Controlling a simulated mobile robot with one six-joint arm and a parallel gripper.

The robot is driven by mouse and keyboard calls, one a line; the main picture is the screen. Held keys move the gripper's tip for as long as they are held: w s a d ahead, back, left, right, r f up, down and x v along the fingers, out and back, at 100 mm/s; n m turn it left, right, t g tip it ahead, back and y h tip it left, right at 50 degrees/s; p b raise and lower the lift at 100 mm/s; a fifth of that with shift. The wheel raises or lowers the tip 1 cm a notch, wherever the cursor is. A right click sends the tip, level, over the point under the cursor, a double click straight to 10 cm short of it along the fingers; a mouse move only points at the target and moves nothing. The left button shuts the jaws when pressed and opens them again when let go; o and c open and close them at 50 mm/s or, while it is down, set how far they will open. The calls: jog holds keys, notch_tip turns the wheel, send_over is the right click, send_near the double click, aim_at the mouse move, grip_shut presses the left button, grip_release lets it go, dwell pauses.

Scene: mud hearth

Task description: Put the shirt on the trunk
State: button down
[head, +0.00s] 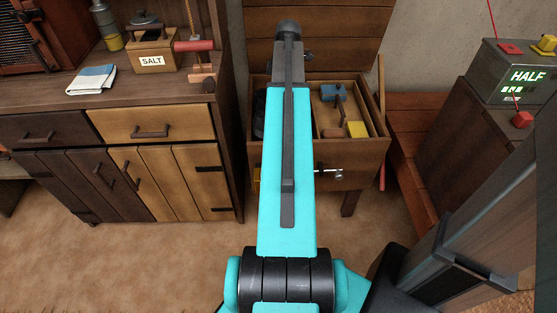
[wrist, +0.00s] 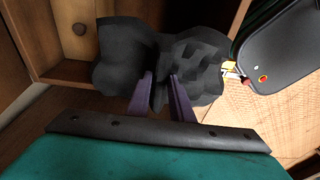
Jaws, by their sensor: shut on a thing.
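A dark grey, crumpled, lumpy thing (wrist: 125,60), which looks like the shirt, is between the two purple fingers of my gripper (wrist: 160,82) in the wrist view. My gripper is shut on it, and the bundle spreads to both sides of the fingers. In the head view my own arm hides the gripper and most of what it holds. An open wooden chest (head: 345,157) with a raised lid stands behind the arm. I cannot tell whether this chest is the trunk. No other trunk shows clearly.
The chest holds a yellow block (head: 357,129) and a blue thing (head: 333,93). A cabinet (head: 180,165) stands left, with a salt box (head: 153,52) and folded cloth (head: 92,79) on top. A dark rounded object (wrist: 283,48) lies right in the wrist view. Floor is clear front left.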

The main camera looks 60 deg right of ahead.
notch_tip(320, 180, down, 24)
jog(key=b, duration=0.2)
jog(key=shift+b, duration=0.35)
jog(key=shift+s+r, duration=0.1)
dwell(0.3)
jog(key=shift+f, duration=2.1)
jog(key=shift+f+b, duration=0.45)
jog(key=shift+f, duration=0.15)
jog(key=c, duration=1.6)
grip_release()
jog(key=shift+o, duration=0.2)
